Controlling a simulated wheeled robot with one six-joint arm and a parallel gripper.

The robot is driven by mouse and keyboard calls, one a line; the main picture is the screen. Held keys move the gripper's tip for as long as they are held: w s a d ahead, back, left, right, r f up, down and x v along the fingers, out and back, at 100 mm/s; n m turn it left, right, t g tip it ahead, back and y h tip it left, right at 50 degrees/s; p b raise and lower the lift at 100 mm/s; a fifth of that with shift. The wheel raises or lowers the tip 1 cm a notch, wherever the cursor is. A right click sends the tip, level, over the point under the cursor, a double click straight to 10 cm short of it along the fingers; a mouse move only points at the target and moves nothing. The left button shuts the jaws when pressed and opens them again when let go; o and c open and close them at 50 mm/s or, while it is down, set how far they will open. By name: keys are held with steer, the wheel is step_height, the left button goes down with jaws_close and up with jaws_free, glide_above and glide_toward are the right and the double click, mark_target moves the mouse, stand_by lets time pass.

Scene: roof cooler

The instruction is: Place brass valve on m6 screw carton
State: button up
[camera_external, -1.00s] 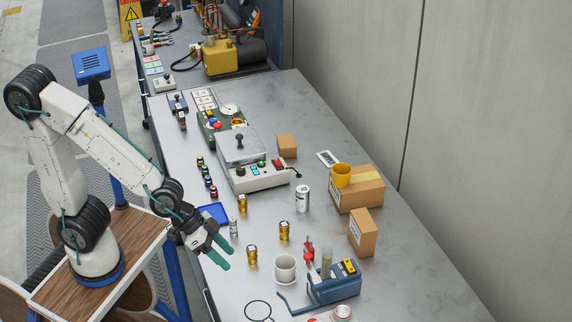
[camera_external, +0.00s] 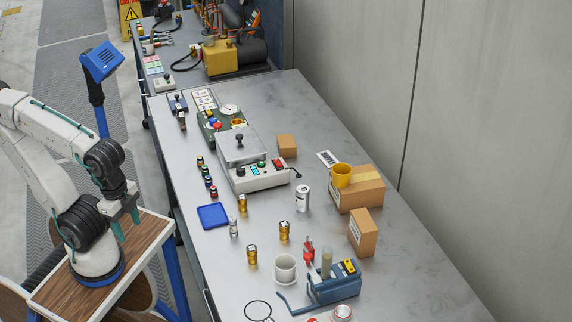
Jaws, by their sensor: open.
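Three small brass-coloured cylinders stand upright on the grey bench: one (camera_external: 242,204) near the blue tray, one (camera_external: 284,231) to its right, and one (camera_external: 252,254) nearer the front. I cannot tell which is the brass valve. Three cardboard cartons stand on the bench: a large one (camera_external: 367,195) with a yellow mug on it, an upright one (camera_external: 362,237) in front of it, and a small one (camera_external: 287,145) farther back. Their labels are too small to read. My gripper (camera_external: 127,224) is open and empty, fingers down over my wooden base top, left of the bench and apart from everything on it.
On the bench (camera_external: 400,265) stand a blue tray (camera_external: 213,216), a silver can (camera_external: 303,199), a white cup (camera_external: 285,268), a blue device (camera_external: 335,288), a red bottle (camera_external: 308,253) and a grey control box (camera_external: 262,178). The yellow mug (camera_external: 342,174) sits on the large carton. The right front of the bench is clear.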

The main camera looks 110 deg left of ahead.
steer(key=m, duration=0.1)
glide_above(284, 224)
steer(key=s, duration=0.1)
step_height(284, 224, down, 13)
steer(key=shift+f, duration=0.1)
steer(key=shift+w+r+m, duration=0.1)
steer(key=shift+r+m, duration=0.15)
steer(key=shift+m, duration=0.15)
steer(key=shift+w+a+f, duration=0.1)
steer(key=shift+f, duration=0.45)
steer(key=f, duration=0.4)
steer(key=w+f, duration=0.1)
steer(key=f, duration=0.1)
steer(key=shift+f, duration=0.4)
jaws_close()
steer(key=shift+r, duration=0.1)
